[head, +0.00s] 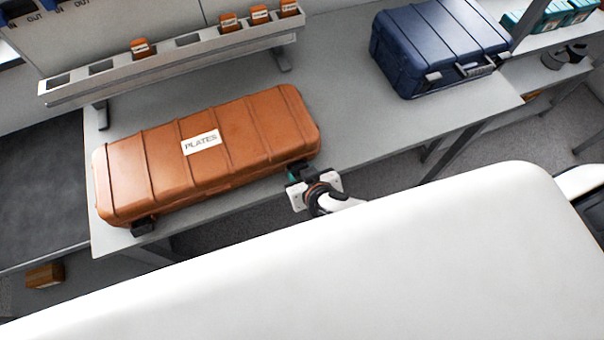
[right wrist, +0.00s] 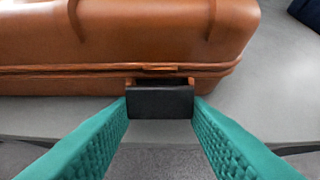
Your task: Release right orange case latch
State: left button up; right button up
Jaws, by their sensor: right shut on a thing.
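The orange case (head: 228,165) with a "PLATES" label lies closed on the grey table. Its front faces me. The right latch (right wrist: 160,101) is a black block on the case front in the right wrist view. My right gripper (head: 300,178) is at the case's front right corner, with its green fingers (right wrist: 160,110) on both sides of the latch and shut on it. A left latch (head: 143,226) shows dark at the case's front left. My left gripper is not in view.
A grey rack (head: 170,58) with several small orange boxes stands behind the case. A dark blue case (head: 437,45) sits on the table at the back right. The table (head: 357,125) is clear between the two cases. A small orange box (head: 45,275) lies low at the left.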

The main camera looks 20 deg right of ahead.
jog(key=shift+s+f+t+b, duration=0.15)
jog(key=shift+f+t+b, duration=0.15)
jog(key=shift+t+b, duration=0.5)
jog(key=o, duration=1)
jog(key=shift+r, duration=0.1)
jog(key=b+v, duration=0.2)
jog(key=v, duration=1)
jog(key=shift+r, duration=0.1)
